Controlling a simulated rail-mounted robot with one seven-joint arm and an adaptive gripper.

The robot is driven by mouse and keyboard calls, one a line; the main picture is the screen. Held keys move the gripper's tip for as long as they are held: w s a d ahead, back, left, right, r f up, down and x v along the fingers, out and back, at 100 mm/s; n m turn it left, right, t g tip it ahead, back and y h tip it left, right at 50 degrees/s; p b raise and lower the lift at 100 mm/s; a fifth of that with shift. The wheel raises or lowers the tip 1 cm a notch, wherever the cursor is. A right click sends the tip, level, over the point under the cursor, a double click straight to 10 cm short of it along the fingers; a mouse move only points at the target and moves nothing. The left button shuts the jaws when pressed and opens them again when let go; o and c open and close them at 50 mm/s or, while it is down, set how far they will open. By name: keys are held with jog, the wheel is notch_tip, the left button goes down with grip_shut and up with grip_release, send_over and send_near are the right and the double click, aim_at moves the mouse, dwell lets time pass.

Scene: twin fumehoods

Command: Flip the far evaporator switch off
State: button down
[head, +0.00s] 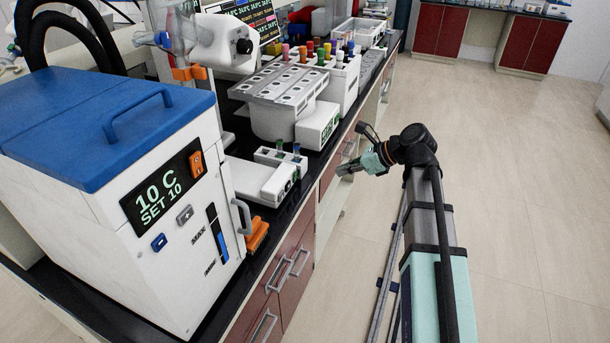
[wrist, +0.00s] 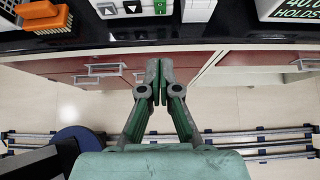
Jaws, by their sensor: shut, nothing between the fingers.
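My gripper (head: 349,168) is shut and empty. It hangs in the air over the aisle, just right of the bench's front edge. In the wrist view its fingertips (wrist: 159,68) meet in front of the red drawers, apart from everything. The evaporator's white head (head: 222,45) is at the upper middle of the head view. Right of it is a grey-white bath (head: 282,105) with a white control box (head: 318,126). A display box (wrist: 290,10) reading "40.0" and "HOLDS" is cut off at the wrist view's top right. I cannot make out an evaporator switch for certain.
A blue-lidded chiller (head: 130,200) with an orange switch (head: 197,163) and a "10 C" display fills the left. A small white device (head: 265,180) with tubes stands by the bench edge. A rack of coloured caps (head: 340,75) is behind. The floor (head: 520,200) is clear.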

jog(key=p, duration=0.3)
send_near(295, 181)
jog(key=x, duration=0.4)
jog(key=shift+w+a+f, duration=0.1)
jog(key=shift+w+f, duration=0.1)
jog(key=shift+w+a, duration=0.2)
jog(key=shift+a, duration=0.45)
jog(key=shift+d+r, duration=0.1)
jog(key=shift+r, duration=0.05)
